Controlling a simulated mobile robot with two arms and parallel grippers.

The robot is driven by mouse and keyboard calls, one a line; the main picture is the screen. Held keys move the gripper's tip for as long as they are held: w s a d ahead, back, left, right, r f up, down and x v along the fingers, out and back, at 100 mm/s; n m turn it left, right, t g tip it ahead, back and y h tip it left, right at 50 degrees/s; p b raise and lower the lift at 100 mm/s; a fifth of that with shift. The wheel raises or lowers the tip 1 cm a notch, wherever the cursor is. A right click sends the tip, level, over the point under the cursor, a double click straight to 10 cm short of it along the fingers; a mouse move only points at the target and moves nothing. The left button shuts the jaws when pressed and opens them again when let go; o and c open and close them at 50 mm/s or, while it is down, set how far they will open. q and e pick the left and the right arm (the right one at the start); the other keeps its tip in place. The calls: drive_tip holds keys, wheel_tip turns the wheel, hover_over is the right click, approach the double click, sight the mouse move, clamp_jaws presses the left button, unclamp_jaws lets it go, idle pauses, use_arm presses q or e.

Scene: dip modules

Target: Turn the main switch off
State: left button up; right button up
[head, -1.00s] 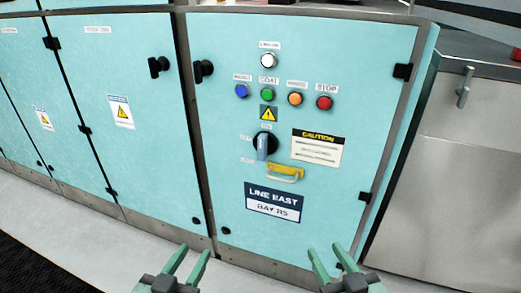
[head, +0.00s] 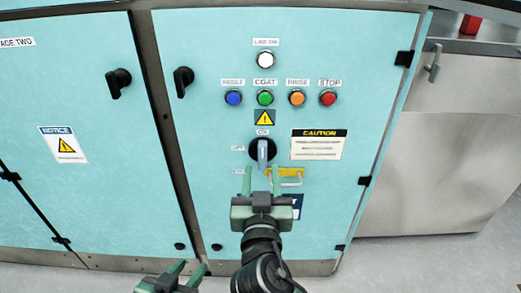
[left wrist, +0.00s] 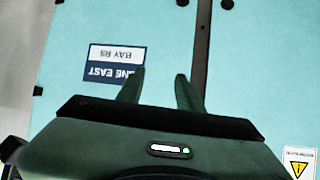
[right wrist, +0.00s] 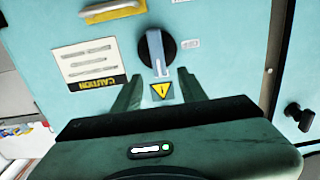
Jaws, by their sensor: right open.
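The main switch (head: 262,153) is a black round dial with a blue-grey handle on the right cabinet door. Its handle stands upright, in line with the ON label (head: 263,132); the OFF label (head: 238,148) is to its left. My right gripper (head: 262,172) is open and empty just below the switch, fingers on either side of the handle's line. In the right wrist view the handle (right wrist: 156,52) appears between and beyond the fingertips, apparently untouched. My left gripper (head: 188,267) is open and empty low in front of the cabinet; it also shows in the left wrist view (left wrist: 160,75).
A yellow hasp with a metal loop (head: 285,176) sits right below the switch. Blue, green, orange and red buttons (head: 328,98) and a white lamp (head: 265,60) are above. A caution plate (head: 317,145) is to the right. My right gripper partly hides the nameplate.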

sight(263, 154)
drive_tip(key=w, duration=0.6)
drive_tip(key=shift+w+d+b, duration=0.1)
drive_tip(key=shift+b, duration=0.25)
drive_tip(key=shift+w, duration=0.6)
use_arm(q)
drive_tip(key=w+r+t, duration=0.1)
drive_tip(key=w+d+r+t, duration=0.1)
drive_tip(key=r, duration=0.1)
drive_tip(key=shift+d+r+h, duration=0.15)
drive_tip(key=shift+h, duration=0.25)
use_arm(e)
clamp_jaws()
